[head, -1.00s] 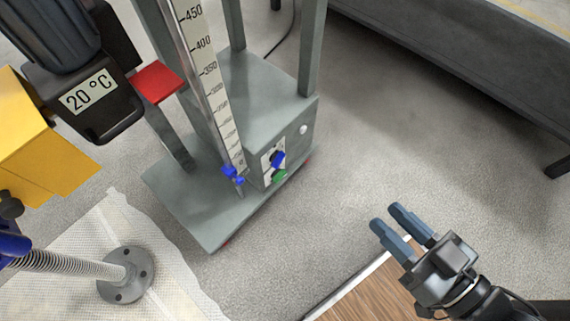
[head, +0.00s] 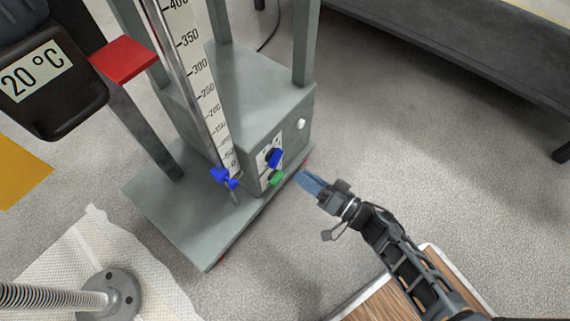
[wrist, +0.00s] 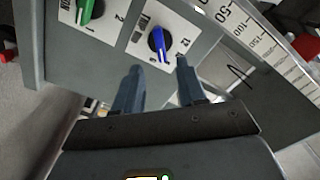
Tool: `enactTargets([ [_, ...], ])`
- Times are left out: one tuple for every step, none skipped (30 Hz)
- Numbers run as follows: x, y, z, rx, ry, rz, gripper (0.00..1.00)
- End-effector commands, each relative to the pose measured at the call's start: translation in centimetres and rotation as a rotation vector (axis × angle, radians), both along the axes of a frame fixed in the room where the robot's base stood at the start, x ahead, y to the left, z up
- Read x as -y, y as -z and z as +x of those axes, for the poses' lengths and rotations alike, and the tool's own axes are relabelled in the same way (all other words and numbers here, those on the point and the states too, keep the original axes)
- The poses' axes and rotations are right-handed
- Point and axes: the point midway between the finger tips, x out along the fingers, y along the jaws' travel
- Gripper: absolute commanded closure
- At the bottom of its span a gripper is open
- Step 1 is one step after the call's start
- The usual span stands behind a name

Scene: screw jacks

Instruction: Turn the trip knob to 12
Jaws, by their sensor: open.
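The grey machine's front panel carries a blue knob (head: 273,158) above a green knob (head: 276,178). In the wrist view the blue knob (wrist: 156,40) sits on a white plate with several marks, one of which looks like 12. Its pointer end aims down in the picture, away from that mark. The green knob (wrist: 87,10) has marks 1 and 2. The word labels are too small to read surely. My gripper (head: 308,184) is open and empty, just in front of the panel. In the wrist view its fingers (wrist: 159,72) point at the blue knob, apart from it.
A ruled scale (head: 205,90) with a blue clamp (head: 224,178) stands left of the panel. A white button (head: 301,123) is on the panel's upper right. A dark bench (head: 450,60) is at the back right. The floor to the right is clear.

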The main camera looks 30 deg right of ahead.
Motion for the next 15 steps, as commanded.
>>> enactTargets([
  [-0.1, 0.1, 0.4, 0.000, -0.002, 0.003, 0.60],
  [-0.2, 0.1, 0.7, 0.001, -0.003, 0.003, 0.60],
  [-0.3, 0.1, 1.1, 0.001, -0.003, 0.002, 0.60],
  [-0.4, 0.2, 1.4, 0.001, -0.003, 0.002, 0.60],
  [-0.6, 0.2, 1.8, 0.001, -0.001, 0.001, 0.60],
  [-0.7, 0.2, 2.4, 0.002, -0.002, 0.002, 0.60],
  [-0.9, 0.2, 2.9, 0.002, -0.002, 0.003, 0.60],
  [-1.1, 0.2, 3.3, 0.002, -0.002, 0.003, 0.60],
  [-1.2, 0.2, 3.9, 0.002, -0.001, 0.002, 0.60],
  [-1.4, 0.2, 4.4, 0.002, -0.002, 0.002, 0.60],
  [-1.5, 0.2, 4.8, 0.001, -0.001, 0.000, 0.60],
  [-1.7, 0.2, 5.3, 0.001, -0.001, 0.000, 0.60],
  [-1.8, 0.2, 5.7, 0.002, -0.002, 0.002, 0.60],
  [-1.9, 0.2, 6.0, 0.002, -0.001, 0.002, 0.60],
  [-2.0, 0.2, 6.4, 0.000, -0.001, 0.002, 0.60],
])
